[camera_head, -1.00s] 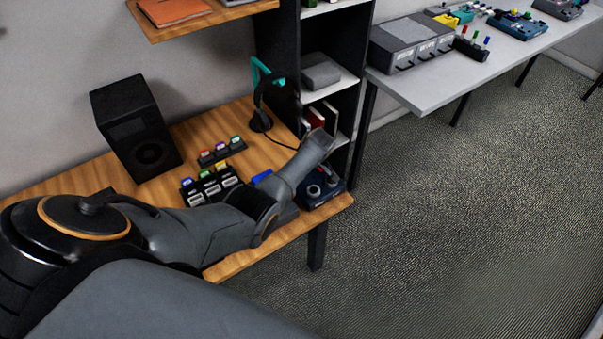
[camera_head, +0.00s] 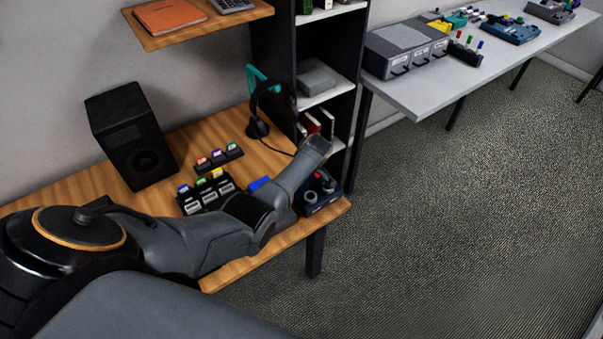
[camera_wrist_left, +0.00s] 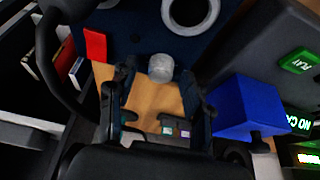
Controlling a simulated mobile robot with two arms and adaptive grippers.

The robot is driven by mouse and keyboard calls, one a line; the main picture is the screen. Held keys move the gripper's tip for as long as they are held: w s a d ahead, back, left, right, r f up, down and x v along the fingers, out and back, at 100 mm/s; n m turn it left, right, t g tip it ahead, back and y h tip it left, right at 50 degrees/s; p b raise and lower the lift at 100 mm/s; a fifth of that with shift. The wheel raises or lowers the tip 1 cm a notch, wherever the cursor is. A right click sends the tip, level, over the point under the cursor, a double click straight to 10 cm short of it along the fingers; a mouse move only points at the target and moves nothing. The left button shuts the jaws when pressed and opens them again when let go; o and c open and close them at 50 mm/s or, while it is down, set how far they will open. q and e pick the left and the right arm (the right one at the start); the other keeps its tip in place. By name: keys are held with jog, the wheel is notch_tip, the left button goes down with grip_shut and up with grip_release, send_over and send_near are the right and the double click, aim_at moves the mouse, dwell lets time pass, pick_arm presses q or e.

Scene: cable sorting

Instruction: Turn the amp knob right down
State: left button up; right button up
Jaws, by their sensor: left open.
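A dark blue box with dials and a red part, seemingly the amp (camera_head: 318,197), sits at the right end of the wooden desk, partly hidden by my left arm. In the left wrist view its dark blue face (camera_wrist_left: 133,25) fills the top, with a white-ringed dial (camera_wrist_left: 190,14) and a red part (camera_wrist_left: 95,45). A grey round knob (camera_wrist_left: 160,68) shows at its near edge. My left gripper (camera_wrist_left: 160,85) is open, its fingers apart on either side of the knob in the picture; I cannot tell whether they touch it. My right gripper is out of view.
A bright blue block (camera_wrist_left: 243,108) stands right of the gripper. The desk also holds a black speaker (camera_head: 131,135), a black rack (camera_head: 206,196) with coloured tags and a headphone stand (camera_head: 258,110). A shelf (camera_head: 328,88) stands behind; open floor lies right.

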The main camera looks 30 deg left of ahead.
pick_arm(q)
jog(key=v, duration=1.1)
jog(key=shift+s+d+r, duration=0.15)
jog(key=shift+d+r, duration=0.15)
jog(key=s+d+f+m, duration=0.2)
jog(key=s+f+m, duration=0.2)
jog(key=s, duration=0.5)
jog(key=s+d+r+m+t+h, duration=0.1)
jog(key=s+d+r+m, duration=0.2)
jog(key=s, duration=0.5)
jog(key=s+d+r+m+h, duration=0.1)
jog(key=s+d+m+h, duration=0.1)
jog(key=s+d+m, duration=0.45)
jog(key=s+d+r+m+t+h, duration=0.1)
jog(key=s+r+m, duration=0.1)
jog(key=s, duration=0.7)
notch_tip(320, 180, down, 30)
jog(key=s+g+b, duration=0.1)
jog(key=s+b, duration=0.1)
jog(key=b, duration=0.1)
jog(key=s+a+f+g+b, duration=0.1)
jog(key=s+a+f, duration=0.2)
jog(key=s+f, duration=1.3)
jog(key=shift+f+g+b, duration=0.3)
jog(key=shift+f+b, duration=0.05)
jog(key=shift+f, duration=0.35)
